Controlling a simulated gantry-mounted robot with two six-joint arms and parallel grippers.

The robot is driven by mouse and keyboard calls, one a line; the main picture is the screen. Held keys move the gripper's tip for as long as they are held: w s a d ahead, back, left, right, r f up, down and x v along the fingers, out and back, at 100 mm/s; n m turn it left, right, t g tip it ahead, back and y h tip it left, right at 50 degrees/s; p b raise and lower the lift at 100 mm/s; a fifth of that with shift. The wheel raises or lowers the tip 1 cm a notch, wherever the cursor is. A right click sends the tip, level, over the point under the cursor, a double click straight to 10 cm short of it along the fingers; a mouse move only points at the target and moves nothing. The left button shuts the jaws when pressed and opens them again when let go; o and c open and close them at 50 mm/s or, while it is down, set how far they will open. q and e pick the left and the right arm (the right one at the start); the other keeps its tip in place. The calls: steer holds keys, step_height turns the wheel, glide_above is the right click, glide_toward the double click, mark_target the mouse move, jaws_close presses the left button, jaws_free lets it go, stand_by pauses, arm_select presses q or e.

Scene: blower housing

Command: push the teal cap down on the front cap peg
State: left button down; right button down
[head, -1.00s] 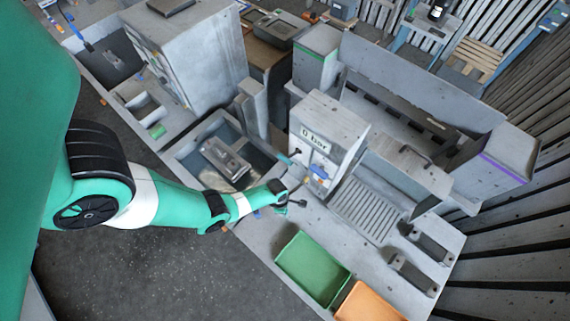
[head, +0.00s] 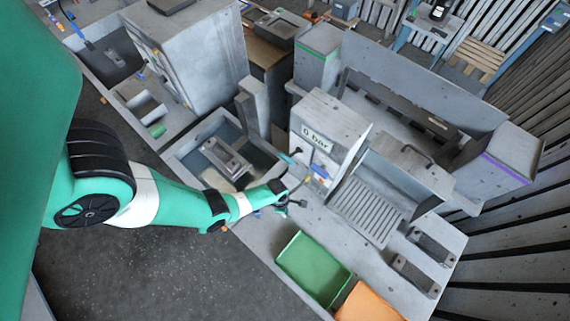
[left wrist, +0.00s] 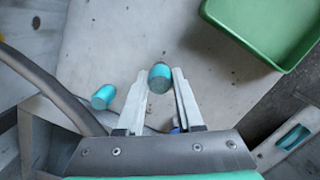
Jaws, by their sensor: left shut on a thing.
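My left gripper (head: 292,203) reaches over the bench in front of the grey box marked "0 bar" in the head view. In the left wrist view, my left gripper (left wrist: 160,82) has a teal cap (left wrist: 160,76) between its fingertips and is shut on it. A second teal cap-like piece (left wrist: 103,96) lies to the left of the fingers. I cannot make out the front cap peg; it may be hidden beneath the held cap. My right gripper is in neither view.
A green bin (head: 312,270) and an orange bin (head: 368,303) sit at the bench's front edge, right of my gripper. The "0 bar" box (head: 327,130) stands behind it. A slatted grey tray (head: 367,208) lies to the right. A dark cable (left wrist: 50,88) curves at left.

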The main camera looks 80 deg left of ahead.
arm_select(q)
steer(key=shift+f, duration=0.3)
steer(key=shift+f+b, duration=0.55)
steer(key=shift+b, duration=0.05)
stand_by(0.4)
steer(key=shift+f, duration=0.2)
steer(key=shift+f+b, duration=0.2)
steer(key=shift+b, duration=0.15)
stand_by(0.4)
steer(key=shift+c, duration=2.3)
jaws_free()
steer(key=shift+r, duration=0.1)
